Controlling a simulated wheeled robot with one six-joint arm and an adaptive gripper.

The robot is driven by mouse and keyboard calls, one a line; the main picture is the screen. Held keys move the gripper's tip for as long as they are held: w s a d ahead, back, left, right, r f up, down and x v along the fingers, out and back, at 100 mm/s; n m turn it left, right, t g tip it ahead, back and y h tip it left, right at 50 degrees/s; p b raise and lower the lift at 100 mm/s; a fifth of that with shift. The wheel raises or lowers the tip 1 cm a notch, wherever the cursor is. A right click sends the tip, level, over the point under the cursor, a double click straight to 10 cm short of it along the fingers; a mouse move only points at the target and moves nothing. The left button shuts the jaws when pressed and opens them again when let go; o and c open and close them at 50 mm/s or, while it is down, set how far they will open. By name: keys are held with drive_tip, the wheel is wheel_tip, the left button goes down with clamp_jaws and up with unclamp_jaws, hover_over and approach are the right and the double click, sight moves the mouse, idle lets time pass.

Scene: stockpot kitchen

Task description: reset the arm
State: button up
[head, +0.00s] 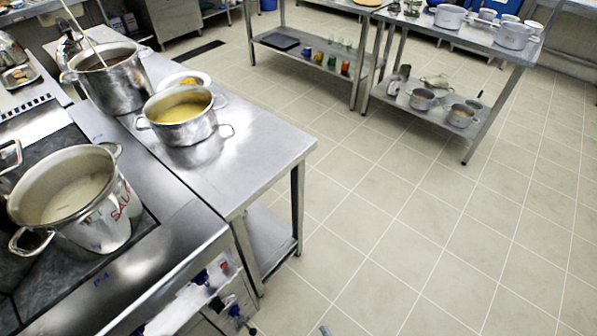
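My gripper does not clearly show in the head view. A small grey piece sticks up at the bottom edge; I cannot tell whether it is part of my arm. No held object is visible.
A big pot marked in red (75,200) stands on the stove at left. A pot of yellow liquid (182,135) and a taller stockpot (115,90) stand on the steel table (255,150). Shelved tables (455,42) with pots stand at the back. The tiled floor (430,220) is clear.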

drive_tip(key=s+d+r+m+h, duration=0.8)
drive_tip(key=s+d+r+m, duration=0.4)
drive_tip(key=r, duration=0.5)
drive_tip(key=s+d, duration=0.2)
drive_tip(key=s, duration=0.1)
drive_tip(key=shift+d, duration=0.25)
drive_tip(key=shift+s, duration=0.1)
